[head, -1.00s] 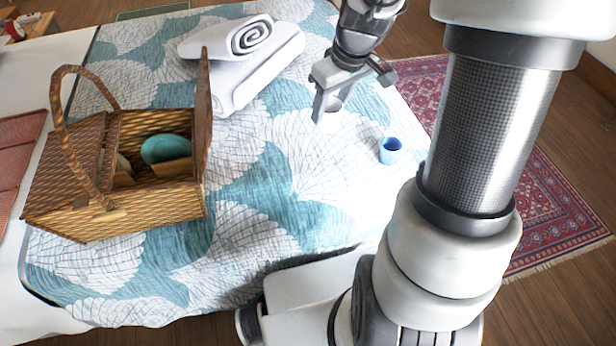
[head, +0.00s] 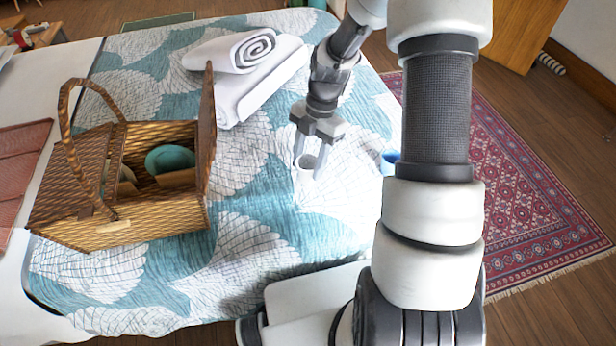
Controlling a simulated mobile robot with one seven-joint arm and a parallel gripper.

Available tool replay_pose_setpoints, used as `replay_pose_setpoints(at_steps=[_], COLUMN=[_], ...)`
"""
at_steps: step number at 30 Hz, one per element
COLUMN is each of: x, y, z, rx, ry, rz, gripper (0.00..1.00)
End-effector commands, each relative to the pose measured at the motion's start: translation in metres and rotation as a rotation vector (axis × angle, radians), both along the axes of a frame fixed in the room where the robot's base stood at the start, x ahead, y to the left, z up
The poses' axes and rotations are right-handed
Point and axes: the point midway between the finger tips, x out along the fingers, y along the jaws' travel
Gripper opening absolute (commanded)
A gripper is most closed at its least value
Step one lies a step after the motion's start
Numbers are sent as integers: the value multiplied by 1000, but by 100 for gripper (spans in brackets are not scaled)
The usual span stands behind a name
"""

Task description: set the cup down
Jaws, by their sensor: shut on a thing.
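A small whitish cup (head: 306,174) is between the fingers of my gripper (head: 308,168) in the head view. My gripper points down and is shut on the cup, with its darker opening facing up. The cup is over the patterned bedspread (head: 250,235), right of the wicker basket; I cannot tell whether its base touches the cloth. Its pale side blends with the white pattern. A blue cup (head: 388,160) stands on the bedspread to the right, partly hidden by my arm.
The open wicker basket (head: 135,232) holds a teal bowl (head: 168,157) at the left. A white rolled towel (head: 245,88) lies at the back. The bedspread in front of my gripper is clear. A red rug (head: 525,190) lies on the floor at right.

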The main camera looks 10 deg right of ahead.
Motion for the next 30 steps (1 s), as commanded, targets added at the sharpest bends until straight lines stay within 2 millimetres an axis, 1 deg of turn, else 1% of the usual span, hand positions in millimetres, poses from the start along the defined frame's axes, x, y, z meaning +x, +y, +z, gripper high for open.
replay_pose_setpoints(at_steps=[1,5,9,12,19,23,24,27,30], x=[0,0,0,0,0,0,0,0,0], y=[0,0,1,0,0,0,0,0,0], z=[-6,-14,-34,-45,-45,-49,-48,-48,-48], rx=[1,0,1,1,0,0,0,0,0], ry=[1,-1,1,1,-2,-1,-1,-1,-1], rz=[0,-1,-2,-2,-2,-3,-3,-3,-3], gripper=[21,21,21,21,21,21,49,63,63])
